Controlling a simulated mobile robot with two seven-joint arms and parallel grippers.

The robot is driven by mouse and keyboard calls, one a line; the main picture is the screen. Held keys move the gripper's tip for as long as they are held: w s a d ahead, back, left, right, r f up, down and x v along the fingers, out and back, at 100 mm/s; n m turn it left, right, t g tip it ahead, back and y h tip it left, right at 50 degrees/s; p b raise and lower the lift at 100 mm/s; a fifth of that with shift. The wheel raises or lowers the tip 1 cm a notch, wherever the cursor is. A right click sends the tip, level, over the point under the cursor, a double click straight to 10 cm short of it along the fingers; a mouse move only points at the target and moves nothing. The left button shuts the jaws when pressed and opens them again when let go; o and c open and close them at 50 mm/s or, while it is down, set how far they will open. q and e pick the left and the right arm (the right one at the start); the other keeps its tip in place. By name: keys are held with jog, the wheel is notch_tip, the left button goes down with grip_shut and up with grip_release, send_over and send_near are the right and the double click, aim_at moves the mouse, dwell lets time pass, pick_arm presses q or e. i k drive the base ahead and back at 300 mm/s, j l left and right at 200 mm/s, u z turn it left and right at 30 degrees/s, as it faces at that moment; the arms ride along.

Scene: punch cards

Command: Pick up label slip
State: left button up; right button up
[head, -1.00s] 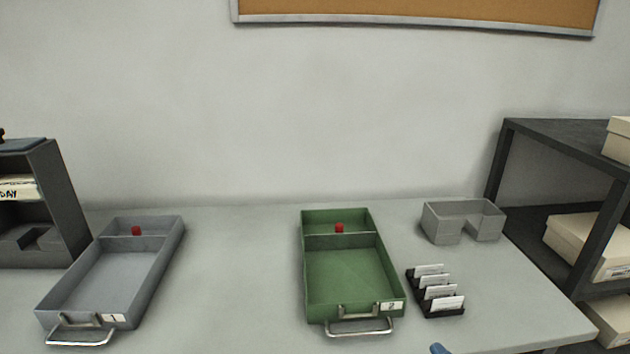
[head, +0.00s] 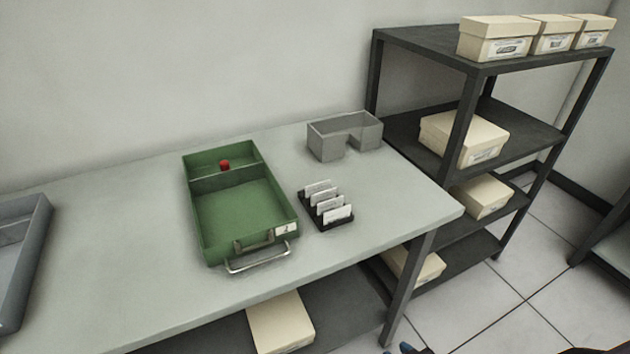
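Several white label slips (head: 331,205) stand upright in a black slotted holder (head: 311,208) on the table, just right of the green drawer tray. The writing on them is too small to read. The front slip (head: 338,215) is nearest the table's front edge. Neither of my grippers can be made out; only small blue parts show at the bottom edge of the head view.
A green tray (head: 237,213) with a red knob (head: 224,165) and metal handle lies on the table (head: 120,270). A grey open box (head: 344,137) stands behind the holder. A grey tray (head: 22,250) is at the left. A dark shelf (head: 440,40) holds cream boxes at the right.

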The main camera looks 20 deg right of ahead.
aim_at(326, 196)
jog(key=i+l, duration=0.1)
jog(key=l, duration=0.25)
jog(key=i+l, duration=0.15)
jog(key=l, duration=0.2)
jog(key=i+l+u, duration=0.1)
jog(key=l, duration=0.25)
jog(key=i+l, duration=0.1)
jog(key=l, duration=0.25)
